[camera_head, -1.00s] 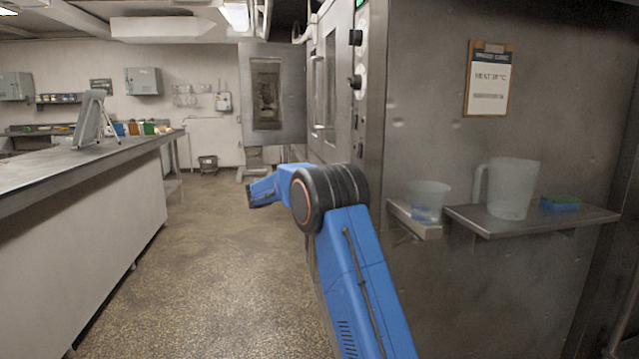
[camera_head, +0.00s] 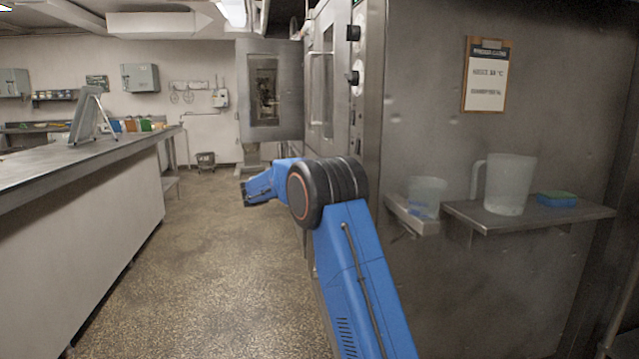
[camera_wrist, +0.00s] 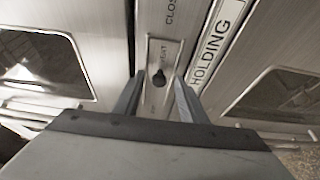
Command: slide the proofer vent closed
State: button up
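My gripper (camera_wrist: 158,88) is open, with one finger on each side of the knob. I cannot tell whether the fingertips touch the strip or how deep the knob sits between them. In the head view the vent is hidden from sight.
A "HOLDING" label (camera_wrist: 218,42) and windowed doors flank the strip. In the head view, a shelf (camera_head: 470,214) with a pitcher (camera_head: 508,183) and sponge (camera_head: 556,200) juts from the proofer's side. A long counter (camera_head: 70,170) stands left; the floor between is clear.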

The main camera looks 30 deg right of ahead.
jog(key=s+a, duration=0.2)
jog(key=a, duration=1.4)
jog(key=shift+a, duration=0.3)
jog(key=s+d+f+y, duration=0.1)
jog(key=s+d+y, duration=0.25)
jog(key=s, duration=1.05)
jog(key=s+d+f+y, duration=0.2)
jog(key=s+y, duration=0.3)
jog(key=s, duration=0.9)
jog(key=s+a+f+t+y, duration=0.1)
jog(key=s+a+f+y, duration=0.2)
jog(key=s, duration=0.7)
jog(key=s+a+f+t+y, duration=0.1)
jog(key=s+a+f+y, duration=0.2)
jog(key=s, duration=0.7)
jog(key=s+a+f+m+t+y, duration=0.1)
jog(key=s+a+f+y, duration=0.2)
jog(key=s+a+f, duration=0.3)
jog(key=s+f, duration=0.2)
jog(key=s, duration=0.2)
jog(key=shift+s+a+f, duration=0.2)
jog(key=shift+s+a, duration=0.1)
jog(key=shift+a, duration=0.1)
jog(key=shift+y, duration=0.25)
jog(key=shift+c, duration=0.3)
